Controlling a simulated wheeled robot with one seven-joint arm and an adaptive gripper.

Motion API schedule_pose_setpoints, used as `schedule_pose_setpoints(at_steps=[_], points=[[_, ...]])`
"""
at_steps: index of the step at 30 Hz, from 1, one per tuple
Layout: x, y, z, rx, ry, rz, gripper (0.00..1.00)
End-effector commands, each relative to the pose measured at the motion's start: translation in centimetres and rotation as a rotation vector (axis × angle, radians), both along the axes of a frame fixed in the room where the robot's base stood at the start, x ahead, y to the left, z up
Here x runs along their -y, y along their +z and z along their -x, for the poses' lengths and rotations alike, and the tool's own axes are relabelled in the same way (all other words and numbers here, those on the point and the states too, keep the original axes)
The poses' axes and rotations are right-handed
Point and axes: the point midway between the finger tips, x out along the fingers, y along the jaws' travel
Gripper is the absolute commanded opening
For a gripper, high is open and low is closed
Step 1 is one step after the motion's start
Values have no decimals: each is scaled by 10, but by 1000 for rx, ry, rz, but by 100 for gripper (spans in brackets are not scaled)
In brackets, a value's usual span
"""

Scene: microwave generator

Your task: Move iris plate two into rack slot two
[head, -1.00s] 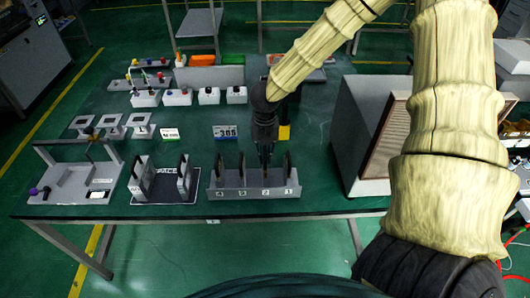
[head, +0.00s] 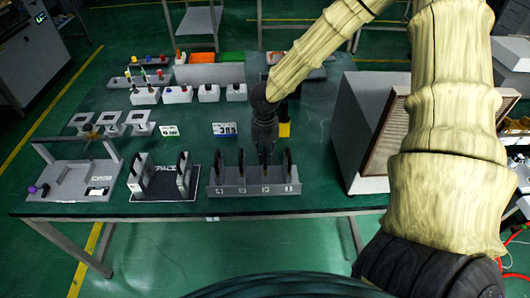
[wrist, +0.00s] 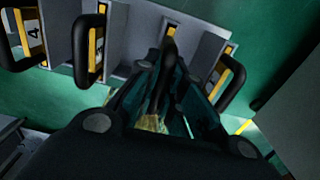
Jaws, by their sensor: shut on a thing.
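The grey rack (head: 235,189) stands at the table's front edge, with slots numbered 4, 3, 2, 1 from left to right. My gripper (head: 265,158) points down over slot two and is shut on the dark handle of an iris plate, which shows between the fingers in the wrist view (wrist: 168,62). The held plate is lined up with slot two; whether it is fully seated cannot be told, as the fingers hide part of it. Other black-handled plates stand upright in slot four (head: 219,166), slot three (head: 241,163) and slot one (head: 288,164).
A black-based holder (head: 160,190) with upright plates stands left of the rack. A grey fixture (head: 70,182) is farther left. A large box with a brown grille (head: 385,135) stands close on the right. A number sign (head: 225,129) is behind the rack.

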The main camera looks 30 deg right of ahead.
Motion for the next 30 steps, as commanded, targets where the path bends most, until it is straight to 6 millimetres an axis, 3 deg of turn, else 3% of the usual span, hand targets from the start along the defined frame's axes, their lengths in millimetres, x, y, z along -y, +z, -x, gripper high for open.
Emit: schedule_pose_setpoints(at_steps=[29,30], points=[[0,-14,0,1,0,0,0],[0,-14,-1,1,0,0,14]])
